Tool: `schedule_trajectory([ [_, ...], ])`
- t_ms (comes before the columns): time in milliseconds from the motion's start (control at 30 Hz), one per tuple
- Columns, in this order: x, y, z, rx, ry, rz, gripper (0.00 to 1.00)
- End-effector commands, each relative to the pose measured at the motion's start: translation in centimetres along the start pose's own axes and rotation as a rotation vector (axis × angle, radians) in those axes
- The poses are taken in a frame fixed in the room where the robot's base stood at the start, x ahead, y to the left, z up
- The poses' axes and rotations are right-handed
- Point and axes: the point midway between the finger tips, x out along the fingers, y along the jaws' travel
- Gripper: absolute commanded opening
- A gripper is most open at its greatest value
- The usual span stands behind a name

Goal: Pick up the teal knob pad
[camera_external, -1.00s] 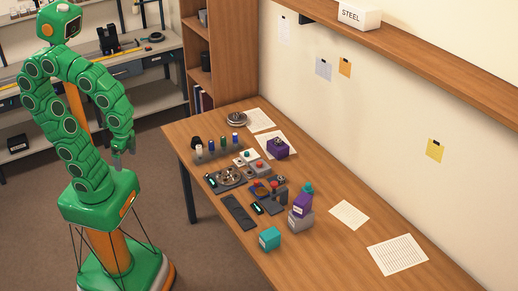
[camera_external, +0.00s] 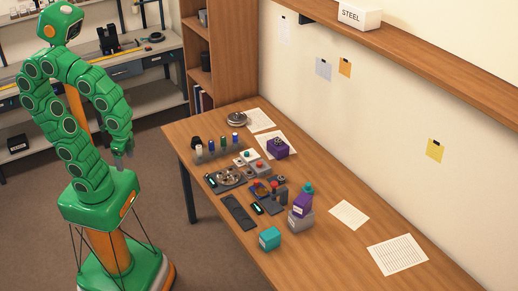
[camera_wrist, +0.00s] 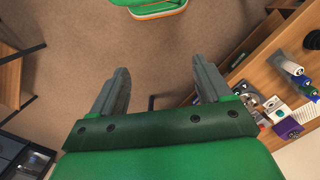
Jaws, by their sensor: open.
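A small pale pad with a teal knob (camera_external: 246,155), which looks like the teal knob pad, lies on the wooden table among other parts, beside a similar pad with a red knob (camera_external: 257,166). My gripper (camera_external: 122,161) hangs left of the table, well apart from the pad. In the wrist view my gripper (camera_wrist: 160,64) is open, with its two grey fingers wide apart and only floor between them.
The table (camera_external: 315,258) also holds a row of upright tools (camera_external: 218,147), a purple box (camera_external: 278,148), a dark tray (camera_external: 239,212), a teal box (camera_external: 270,238) and a teal-topped purple bottle (camera_external: 303,202). Bare floor lies between my base and the table. The table's front right is mostly clear.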

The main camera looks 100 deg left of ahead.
Motion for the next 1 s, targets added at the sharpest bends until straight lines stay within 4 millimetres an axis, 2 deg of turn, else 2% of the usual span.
schedule_trajectory([
  [100, -0.4, -0.7, -3.9, -0.013, 0.054, -0.009, 0.78],
  [533, -1.1, -3.9, -18.3, -0.059, 0.267, -0.039, 0.78],
  [1000, -0.5, -8.5, -33.2, -0.104, 0.494, -0.059, 0.78],
])
